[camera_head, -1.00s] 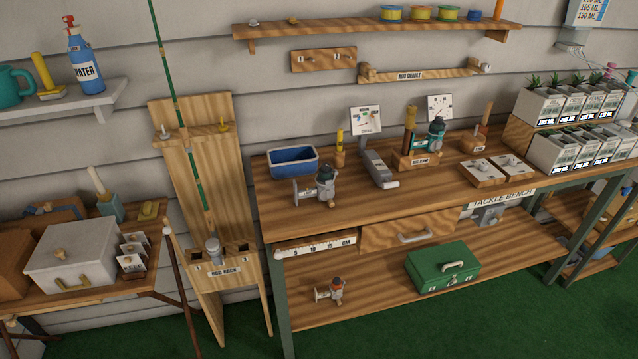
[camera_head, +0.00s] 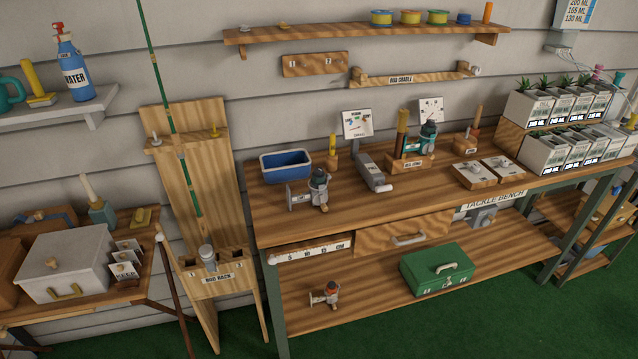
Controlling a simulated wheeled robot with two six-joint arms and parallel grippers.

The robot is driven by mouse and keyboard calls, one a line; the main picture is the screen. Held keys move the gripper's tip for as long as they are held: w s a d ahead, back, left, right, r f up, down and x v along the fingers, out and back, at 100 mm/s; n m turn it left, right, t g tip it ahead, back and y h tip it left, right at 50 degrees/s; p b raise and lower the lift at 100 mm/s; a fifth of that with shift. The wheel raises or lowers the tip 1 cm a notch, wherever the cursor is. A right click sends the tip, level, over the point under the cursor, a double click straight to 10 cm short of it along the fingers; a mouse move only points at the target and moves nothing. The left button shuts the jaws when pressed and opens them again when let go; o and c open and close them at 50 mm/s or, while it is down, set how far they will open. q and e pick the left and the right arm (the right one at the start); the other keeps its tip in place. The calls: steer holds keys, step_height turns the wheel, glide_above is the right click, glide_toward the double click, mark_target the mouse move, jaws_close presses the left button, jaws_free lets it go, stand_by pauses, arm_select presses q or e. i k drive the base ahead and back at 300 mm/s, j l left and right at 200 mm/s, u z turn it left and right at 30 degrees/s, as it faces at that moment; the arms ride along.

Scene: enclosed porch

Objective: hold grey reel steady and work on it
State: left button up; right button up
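A grey reel (camera_head: 318,188) with a dark top stands near the front left of the tackle bench top (camera_head: 380,212), beside a blue bin. A second, smaller grey reel with an orange part (camera_head: 326,294) lies on the bench's lower shelf. A teal and dark reel (camera_head: 427,137) sits by the wooden reel stand (camera_head: 408,163). A grey reel-like part (camera_head: 208,257) is at the foot of the green rod in the rod rack. I cannot tell which one is the task's grey reel. Neither of my grippers is in view.
A green tackle box (camera_head: 437,268) sits on the lower shelf. The rod rack (camera_head: 222,284) stands left of the bench. The bench's front middle is clear.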

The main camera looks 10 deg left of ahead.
mark_target(318, 182)
steer(key=i+l+u, duration=0.3)
steer(key=i+u, duration=0.2)
steer(key=i+l+u, duration=0.45)
steer(key=i+l, duration=0.15)
